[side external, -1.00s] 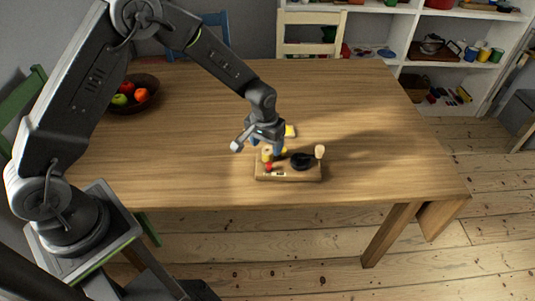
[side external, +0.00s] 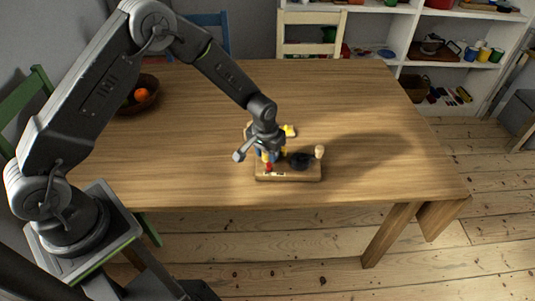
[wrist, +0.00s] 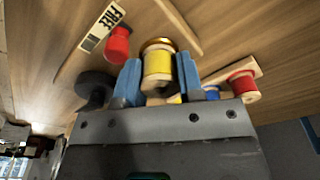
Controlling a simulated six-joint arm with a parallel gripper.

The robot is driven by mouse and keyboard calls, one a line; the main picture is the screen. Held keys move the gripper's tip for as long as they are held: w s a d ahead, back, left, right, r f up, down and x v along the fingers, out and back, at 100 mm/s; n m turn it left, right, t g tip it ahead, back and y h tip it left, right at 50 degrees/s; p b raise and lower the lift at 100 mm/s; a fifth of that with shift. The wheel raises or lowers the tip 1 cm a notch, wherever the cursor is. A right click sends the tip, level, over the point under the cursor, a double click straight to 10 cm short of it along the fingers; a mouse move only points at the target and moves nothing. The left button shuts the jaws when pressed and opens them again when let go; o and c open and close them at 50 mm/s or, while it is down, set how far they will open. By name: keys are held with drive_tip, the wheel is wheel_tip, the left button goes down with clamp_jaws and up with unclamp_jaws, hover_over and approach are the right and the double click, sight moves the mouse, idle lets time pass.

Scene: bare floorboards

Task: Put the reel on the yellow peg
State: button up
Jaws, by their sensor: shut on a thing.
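My gripper (wrist: 160,64) has two blue fingers shut on a yellow reel (wrist: 158,70) with pale rims. In the side view my gripper (side external: 268,154) is low over the wooden board (side external: 290,178), at its left part. A gold round shape (wrist: 158,43) shows just beyond the reel in the wrist view; I cannot tell whether it is the yellow peg or whether the reel touches it. A red peg (wrist: 118,45) stands beside a label reading "FREE". A black round piece (side external: 302,161) sits on the board. The wrist hides the reel's lower end.
A red reel (wrist: 243,86) and a blue piece (wrist: 212,92) lie near my right finger in the wrist view. A pale knob (side external: 320,152) stands at the board's right end. A fruit bowl (side external: 146,92) is at the back left. The table's right side is clear.

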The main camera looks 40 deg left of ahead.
drive_tip(key=shift+c, duration=1.1)
drive_tip(key=shift+r, duration=0.5)
drive_tip(key=r, duration=0.3)
drive_tip(key=shift+s+a+r, duration=0.1)
drive_tip(key=shift+a+r, duration=0.2)
drive_tip(key=s+a+r, duration=0.4)
drive_tip(key=a+r, duration=0.2)
drive_tip(key=a, duration=0.4)
drive_tip(key=shift+w+d+f+m, duration=0.65)
drive_tip(key=shift+w+d+m, duration=0.15)
drive_tip(key=shift+w, duration=2.4)
drive_tip(key=shift+w+d+f+m, duration=0.65)
drive_tip(key=shift+w+d, duration=0.3)
drive_tip(key=shift+w, duration=2.2)
drive_tip(key=shift+w+d+f+m, duration=0.65)
drive_tip(key=shift+w+d+m, duration=0.15)
drive_tip(key=shift+w, duration=2.4)
